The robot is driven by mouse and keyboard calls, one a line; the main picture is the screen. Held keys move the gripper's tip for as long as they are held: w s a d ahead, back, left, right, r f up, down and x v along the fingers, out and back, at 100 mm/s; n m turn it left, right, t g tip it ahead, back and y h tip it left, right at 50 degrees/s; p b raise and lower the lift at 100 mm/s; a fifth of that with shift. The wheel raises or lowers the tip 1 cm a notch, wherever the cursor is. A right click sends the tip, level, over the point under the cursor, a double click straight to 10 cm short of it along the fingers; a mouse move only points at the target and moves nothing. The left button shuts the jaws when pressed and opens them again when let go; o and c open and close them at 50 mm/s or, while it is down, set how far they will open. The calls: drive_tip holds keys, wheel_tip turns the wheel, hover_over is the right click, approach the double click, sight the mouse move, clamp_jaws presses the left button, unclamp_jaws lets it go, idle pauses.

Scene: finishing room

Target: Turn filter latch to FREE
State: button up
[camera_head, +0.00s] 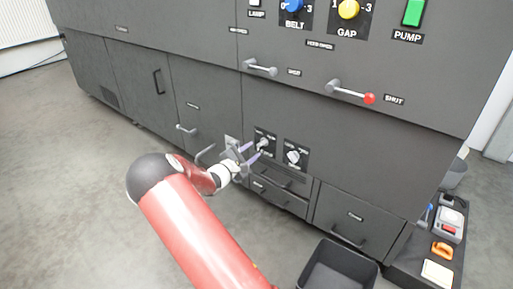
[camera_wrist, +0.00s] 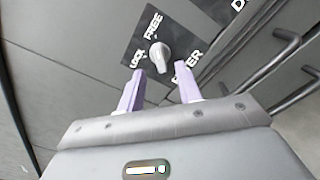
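The filter latch is a light grey knob (camera_wrist: 159,54) on a dark plate lettered LOCK, FREE and FILTER in the wrist view. Its grip runs roughly up and down in that picture; I cannot tell which word it points to. In the head view the latch (camera_head: 264,144) is the left of two small knobs low on the dark machine front. My gripper (camera_wrist: 158,80) has two purple fingers, spread apart with nothing between them. The knob appears just beyond the fingertips, in line with the gap. In the head view my gripper (camera_head: 253,153) is close to the latch plate.
A second knob (camera_head: 293,157) sits right of the latch. Drawers with bar handles (camera_head: 272,181) lie below, and levers (camera_head: 350,92) project above. A black open bin (camera_head: 337,268) stands on the floor, with a tray of small items (camera_head: 398,262) to its right.

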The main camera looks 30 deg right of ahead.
drive_tip(key=shift+v, duration=1.7)
drive_tip(key=s+a+r+m+g+y+p, duration=0.3)
drive_tip(key=s+r+m+g+y+p, duration=0.3)
drive_tip(key=s+r+m, duration=0.75)
drive_tip(key=s+a+r+t+y+p, duration=0.2)
drive_tip(key=s+a+r+y, duration=0.3)
drive_tip(key=s+a, duration=0.5)
drive_tip(key=s+a+r+t+y+p, duration=0.3)
drive_tip(key=s+a+r+y, duration=0.3)
drive_tip(key=s+a+r, duration=0.3)
drive_tip(key=shift+s+a+n+t, duration=0.4)
drive_tip(key=shift+s+a, duration=0.15)
drive_tip(key=shift+s, duration=0.45)
